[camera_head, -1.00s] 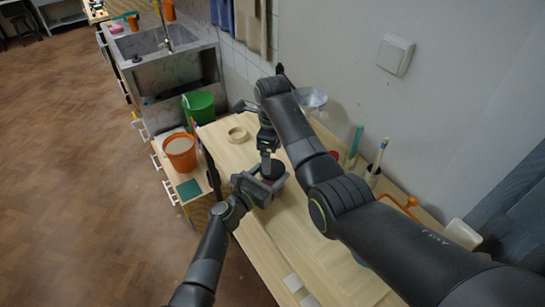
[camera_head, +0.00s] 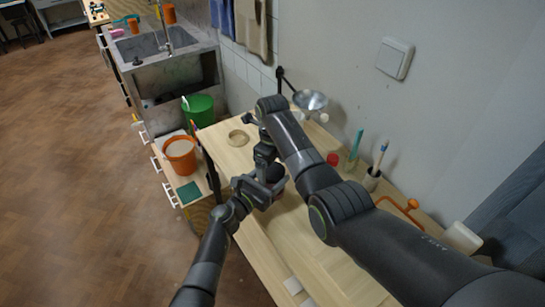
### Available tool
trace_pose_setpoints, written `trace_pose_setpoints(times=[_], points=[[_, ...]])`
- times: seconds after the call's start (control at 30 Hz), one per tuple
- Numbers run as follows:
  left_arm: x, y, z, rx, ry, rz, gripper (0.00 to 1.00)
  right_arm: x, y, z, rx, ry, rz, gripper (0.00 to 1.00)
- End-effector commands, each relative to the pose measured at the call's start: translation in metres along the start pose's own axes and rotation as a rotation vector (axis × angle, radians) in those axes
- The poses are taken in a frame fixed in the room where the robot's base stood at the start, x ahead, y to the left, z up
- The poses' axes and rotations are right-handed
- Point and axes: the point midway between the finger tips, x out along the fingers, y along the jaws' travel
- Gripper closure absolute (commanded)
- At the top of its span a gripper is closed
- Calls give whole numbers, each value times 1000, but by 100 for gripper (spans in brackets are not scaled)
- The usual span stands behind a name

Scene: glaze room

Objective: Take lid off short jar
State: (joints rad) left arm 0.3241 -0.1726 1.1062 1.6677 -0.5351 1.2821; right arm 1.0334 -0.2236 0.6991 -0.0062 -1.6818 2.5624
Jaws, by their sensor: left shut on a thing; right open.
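A dark, round-looking thing (camera_head: 275,173), which seems to be the short jar or its lid, is on or just above the wooden table, mostly hidden by my grippers. My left gripper (camera_head: 266,187) is shut on it from the near left side. My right gripper (camera_head: 264,158) is open, reaching down from above just beyond it. I cannot tell whether the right fingers touch it, or whether lid and jar are together.
A tan ring (camera_head: 238,138) lies at the table's far left. A metal bowl (camera_head: 310,100), a red thing (camera_head: 332,159), a cup with brushes (camera_head: 371,179) and an orange-handled tool (camera_head: 400,208) line the wall side. Orange (camera_head: 180,157) and green (camera_head: 199,107) buckets stand left.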

Motion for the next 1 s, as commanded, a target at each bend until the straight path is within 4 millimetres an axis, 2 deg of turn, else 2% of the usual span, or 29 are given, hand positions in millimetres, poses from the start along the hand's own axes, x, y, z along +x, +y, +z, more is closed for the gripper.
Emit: trace_pose_setpoints(times=[0.33, 0.7, 0.83, 1.0], points=[[0, 0, -1, 0, 2, 0, 100, 5, 0, 0, -1, 0, 0, 16], [0, 0, -1, 0, 2, 0, 100, 5, 0, 0, -1, 0, 0, 62], [0, 0, -1, 0, 2, 0, 100, 4, 0, 0, -38, 0, 0, 62], [0, 0, -1, 0, 2, -1, 100, 4, 0, 0, -205, 0, -1, 62]])
